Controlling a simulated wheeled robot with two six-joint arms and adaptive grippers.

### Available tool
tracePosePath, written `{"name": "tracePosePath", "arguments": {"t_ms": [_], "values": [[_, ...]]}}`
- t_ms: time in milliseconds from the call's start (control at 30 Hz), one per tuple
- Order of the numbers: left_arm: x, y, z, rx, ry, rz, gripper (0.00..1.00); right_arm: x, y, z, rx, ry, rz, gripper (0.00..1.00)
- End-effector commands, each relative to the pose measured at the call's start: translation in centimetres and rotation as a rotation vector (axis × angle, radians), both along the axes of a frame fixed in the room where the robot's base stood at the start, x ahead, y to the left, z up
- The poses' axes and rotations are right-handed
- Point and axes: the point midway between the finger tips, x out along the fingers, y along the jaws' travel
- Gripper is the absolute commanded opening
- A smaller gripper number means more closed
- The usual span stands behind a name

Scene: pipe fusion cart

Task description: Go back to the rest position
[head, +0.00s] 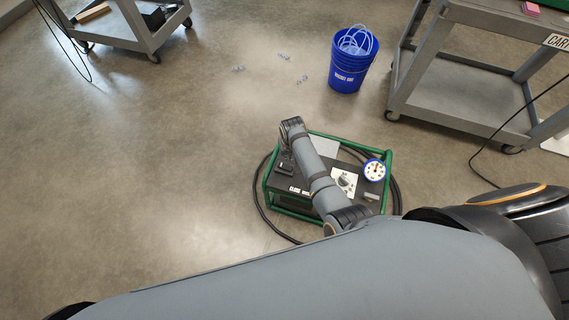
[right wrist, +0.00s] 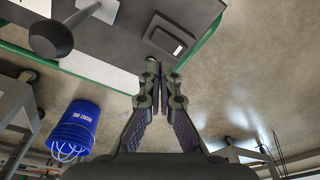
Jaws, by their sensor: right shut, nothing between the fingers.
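In the head view, my right arm reaches over a dark hydraulic unit with a green tube frame (head: 385,190), standing on the floor. My right gripper (head: 286,168) is at the unit's left end, small and partly hidden by its own wrist. In the right wrist view, my right gripper (right wrist: 160,72) is shut and empty. Its tips lie near the unit's green edge (right wrist: 205,45) in the picture. A dark rectangular switch (right wrist: 168,38) and a round-ended dark lever (right wrist: 50,38) show on the unit beyond. My left gripper is not in view.
A white round gauge (head: 374,170) sits on the unit's right side. A black hose (head: 262,205) loops around the unit. A blue bucket (head: 348,78) with clear tubing stands behind. Grey carts (head: 455,100) and (head: 130,35) stand at right and left. Open floor (head: 130,180) lies left.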

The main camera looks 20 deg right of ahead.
Motion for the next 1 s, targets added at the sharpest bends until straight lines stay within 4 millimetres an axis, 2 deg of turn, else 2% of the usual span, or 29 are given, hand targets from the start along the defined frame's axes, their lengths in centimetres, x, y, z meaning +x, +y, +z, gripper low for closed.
{"name": "tracePosePath", "arguments": {"t_ms": [400, 500, 567, 733, 833, 1000], "values": [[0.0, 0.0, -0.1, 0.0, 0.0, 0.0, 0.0, 0.0, 0.0, -0.1, 0.0, 0.0, 0.0, 0.0], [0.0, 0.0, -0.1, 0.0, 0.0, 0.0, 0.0, -0.8, -1.0, 0.1, -0.006, -0.006, -0.008, 0.0], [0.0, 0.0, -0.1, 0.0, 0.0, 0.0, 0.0, -2.0, -2.4, 0.6, -0.014, -0.015, -0.015, 0.0], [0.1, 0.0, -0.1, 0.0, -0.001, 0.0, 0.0, -7.3, -7.0, 4.0, -0.05, -0.059, -0.017, 0.0], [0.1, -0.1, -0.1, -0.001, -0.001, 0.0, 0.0, -9.8, -8.4, 6.4, -0.067, -0.083, 0.0, 0.0], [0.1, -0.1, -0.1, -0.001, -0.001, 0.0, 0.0, -13.4, -9.5, 10.2, -0.085, -0.113, 0.04, 0.0]]}}
